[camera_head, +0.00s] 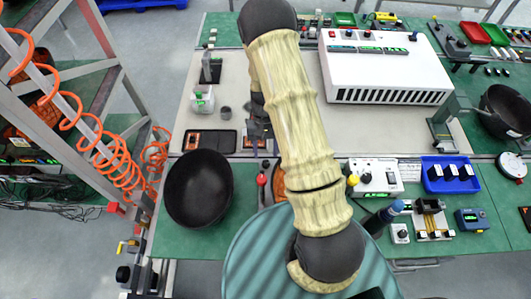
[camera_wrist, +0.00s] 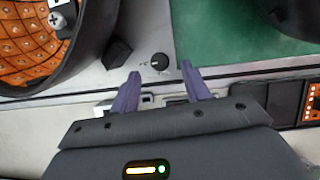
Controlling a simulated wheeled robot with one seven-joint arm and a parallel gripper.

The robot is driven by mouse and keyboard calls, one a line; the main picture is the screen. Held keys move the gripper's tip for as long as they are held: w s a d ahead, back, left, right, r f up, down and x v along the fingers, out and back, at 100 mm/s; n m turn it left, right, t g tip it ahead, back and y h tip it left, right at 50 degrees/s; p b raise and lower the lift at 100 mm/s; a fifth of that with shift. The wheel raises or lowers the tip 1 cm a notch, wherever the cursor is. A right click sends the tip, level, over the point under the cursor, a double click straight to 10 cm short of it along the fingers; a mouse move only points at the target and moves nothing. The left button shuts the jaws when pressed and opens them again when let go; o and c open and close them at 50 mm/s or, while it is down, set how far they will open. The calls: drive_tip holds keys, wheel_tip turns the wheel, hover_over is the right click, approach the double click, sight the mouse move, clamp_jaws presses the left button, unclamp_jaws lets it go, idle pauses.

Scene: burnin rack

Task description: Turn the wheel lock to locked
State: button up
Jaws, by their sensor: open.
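A small black round knob (camera_wrist: 159,61) with a white pointer line sits on a grey panel in the wrist view, with small marks beside it. It appears to be the wheel lock, but its label is too small to read. My gripper (camera_wrist: 160,70) is open and empty. Its two purple fingertips are apart, one to each side of the knob, and the knob shows between and just beyond them. Contact cannot be told. A black angular knob (camera_wrist: 117,52) and an orange perforated disc (camera_wrist: 25,38) in a dark ring are to the left. In the head view my arm mostly hides this area.
A black bowl (camera_head: 199,188) stands on the green mat close to the panel. A red-tipped lever (camera_head: 262,180) rises nearby. A white vented box (camera_head: 385,65) is at the back right. A metal frame with coiled orange hose (camera_head: 110,160) stands at left.

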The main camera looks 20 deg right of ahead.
drive_tip(key=p+v, duration=0.8)
drive_tip(key=v, duration=0.5)
drive_tip(key=shift+w+r, duration=0.2)
drive_tip(key=shift+r, duration=0.05)
drive_tip(key=s+a+r+n+t+h+b, duration=0.1)
drive_tip(key=s+r+t, duration=0.5)
drive_tip(key=s+r, duration=0.8)
drive_tip(key=shift+s+a+r+n+t+b, duration=0.35)
drive_tip(key=shift+r+n+b, duration=0.2)
drive_tip(key=shift+n+b, duration=0.5)
drive_tip(key=shift+w, duration=0.1)
